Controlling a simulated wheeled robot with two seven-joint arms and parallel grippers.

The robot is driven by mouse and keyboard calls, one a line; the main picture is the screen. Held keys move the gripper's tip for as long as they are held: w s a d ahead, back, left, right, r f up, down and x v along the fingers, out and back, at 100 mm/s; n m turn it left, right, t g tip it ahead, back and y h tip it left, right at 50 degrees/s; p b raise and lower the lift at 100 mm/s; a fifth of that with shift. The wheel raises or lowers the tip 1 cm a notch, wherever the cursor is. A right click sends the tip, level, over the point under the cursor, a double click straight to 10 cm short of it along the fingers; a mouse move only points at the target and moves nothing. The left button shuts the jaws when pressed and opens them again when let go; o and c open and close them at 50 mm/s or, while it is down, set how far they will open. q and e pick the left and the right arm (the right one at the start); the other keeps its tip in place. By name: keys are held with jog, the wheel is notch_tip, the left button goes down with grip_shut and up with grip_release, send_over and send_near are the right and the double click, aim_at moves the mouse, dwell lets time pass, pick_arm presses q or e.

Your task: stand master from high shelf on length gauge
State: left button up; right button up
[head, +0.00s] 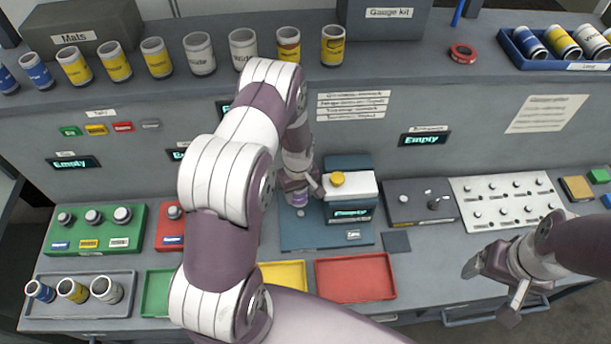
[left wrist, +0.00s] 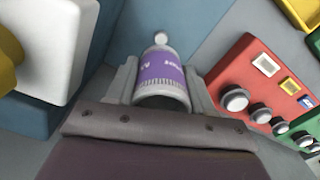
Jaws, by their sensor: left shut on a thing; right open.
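My left gripper (head: 299,193) is shut on the master, a grey cylinder with a purple label (left wrist: 163,75), one finger on each side. In the head view the master (head: 300,200) shows only in part below the fingers, over the blue base plate of the length gauge (head: 325,238). A small pale round knob (left wrist: 160,38) shows just past the master's far end; I cannot tell whether they touch. The gauge has a white head with a yellow button and a lit display (head: 350,213). My right gripper (head: 490,291) is open and empty at the right, over the bench's front edge.
The high shelf (head: 400,60) holds several labelled cylinders. A green block (head: 95,228) and a red block (left wrist: 262,85) with knobs stand left of the gauge. A red tray (head: 355,278) lies in front. A grey block with pegs (head: 420,203) and a white peg plate (head: 505,200) stand right.

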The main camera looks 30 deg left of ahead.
aim_at(300, 213)
pick_arm(q)
jog(key=shift+s+d+f+b, duration=0.15)
jog(key=shift+s+b, duration=0.1)
jog(key=shift+s, duration=0.25)
jog(key=shift+s+d+f+b, duration=0.1)
jog(key=shift+s+d+b, duration=0.1)
jog(key=shift+s, duration=0.25)
jog(key=f, duration=0.1)
jog(key=w+f+b, duration=0.2)
jog(key=shift+f, duration=0.3)
jog(key=shift+s+f+b, duration=0.45)
jog(key=shift+b, duration=0.05)
jog(key=shift+s+f+b, duration=0.1)
jog(key=shift+f+b, duration=0.2)
jog(key=shift+d+f, duration=0.1)
jog(key=shift+f, duration=0.15)
jog(key=shift+w+f+b, duration=0.2)
jog(key=shift+b, duration=0.15)
jog(key=shift+w+f, duration=0.1)
jog(key=shift+w, duration=0.05)
pick_arm(e)
jog(key=f, duration=0.5)
jog(key=shift+s+d+f, duration=0.2)
jog(key=shift+s+d, duration=0.15)
pick_arm(q)
jog(key=shift+s, duration=0.2)
pick_arm(e)
jog(key=shift+s, duration=0.15)
